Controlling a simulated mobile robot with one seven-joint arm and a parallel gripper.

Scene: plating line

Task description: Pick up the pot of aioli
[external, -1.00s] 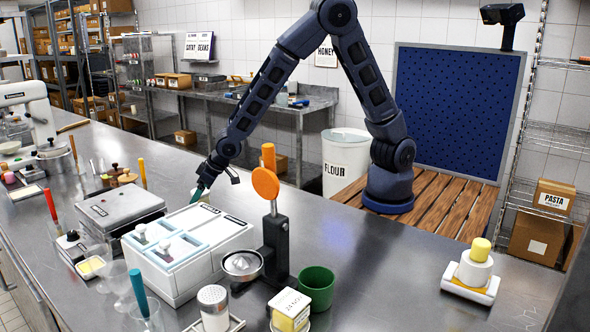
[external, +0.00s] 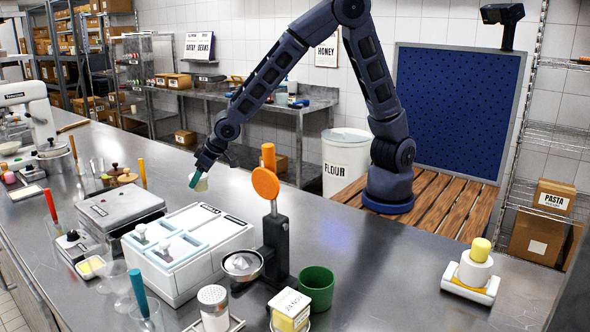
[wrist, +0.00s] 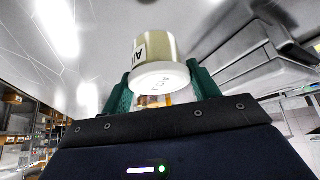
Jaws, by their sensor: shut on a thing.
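The pot of aioli (wrist: 157,45) is a small cream pot with a white end and a partly visible dark label. My gripper (wrist: 160,80) has its two green fingers on either side of the pot and is shut on it. In the external view my gripper (external: 196,178) holds the pot (external: 201,185) above the steel counter (external: 350,235), behind the white two-lidded container. The pot is clear of the counter there. The full label is not readable.
The white container (external: 190,285) with blue-edged lids stands in front of the pot. An orange-disc press (external: 278,235) stands to its right, with a green cup (external: 316,288) near it. A grey flat-topped appliance (external: 120,213) is at left. The right counter is mostly clear.

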